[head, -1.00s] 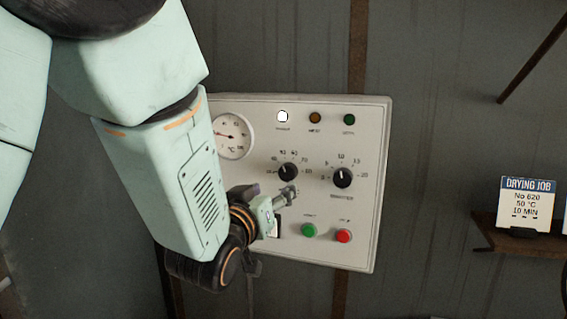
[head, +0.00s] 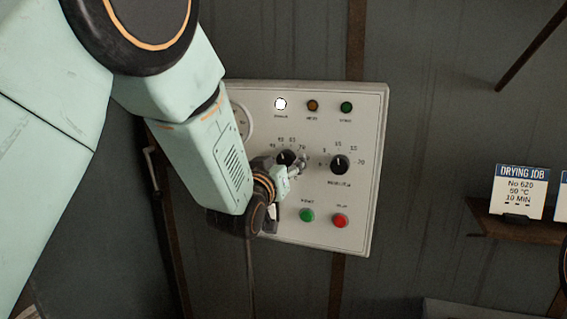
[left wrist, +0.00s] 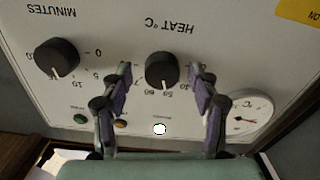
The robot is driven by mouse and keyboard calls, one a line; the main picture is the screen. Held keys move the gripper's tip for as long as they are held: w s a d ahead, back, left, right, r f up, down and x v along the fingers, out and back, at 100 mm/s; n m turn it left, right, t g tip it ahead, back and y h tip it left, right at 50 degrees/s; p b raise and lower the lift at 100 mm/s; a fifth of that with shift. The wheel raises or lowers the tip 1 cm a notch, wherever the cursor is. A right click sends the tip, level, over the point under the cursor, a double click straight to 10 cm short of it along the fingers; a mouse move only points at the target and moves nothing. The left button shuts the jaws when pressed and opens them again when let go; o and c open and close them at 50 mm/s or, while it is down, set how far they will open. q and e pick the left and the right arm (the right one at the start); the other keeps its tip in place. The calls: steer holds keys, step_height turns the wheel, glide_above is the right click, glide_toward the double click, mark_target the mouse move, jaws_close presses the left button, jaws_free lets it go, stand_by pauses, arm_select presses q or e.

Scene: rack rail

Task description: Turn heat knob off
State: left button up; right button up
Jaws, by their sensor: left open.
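The heat knob (head: 286,157) is a black round knob on the white control panel (head: 362,110). In the left wrist view the heat knob (left wrist: 162,70) appears upside down under the HEAT °C label, its white mark pointing towards the numbers around 50 to 60. My left gripper (head: 301,163) is at the knob's right side in the head view. In the left wrist view my left gripper (left wrist: 159,72) is open, with one finger on each side of the knob and gaps between. I cannot tell how deep the fingertips reach. My right gripper is out of view.
The minutes knob (head: 339,164) is just right of the gripper. Green (head: 307,215) and red (head: 341,220) buttons sit below, and lamps above include a lit white one (head: 280,104). A gauge (left wrist: 247,116) is beside the heat knob. A shelf (head: 525,229) holds a drying job card (head: 520,190).

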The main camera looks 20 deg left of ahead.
arm_select(q)
steer(key=shift+a, duration=0.3)
steer(key=shift+c, duration=1.1)
steer(key=shift+w+d+f, duration=0.1)
steer(key=shift+w, duration=0.05)
steer(key=c, duration=0.3)
steer(key=shift+d, duration=0.15)
steer(key=c, duration=0.7)
steer(key=shift+o, duration=0.2)
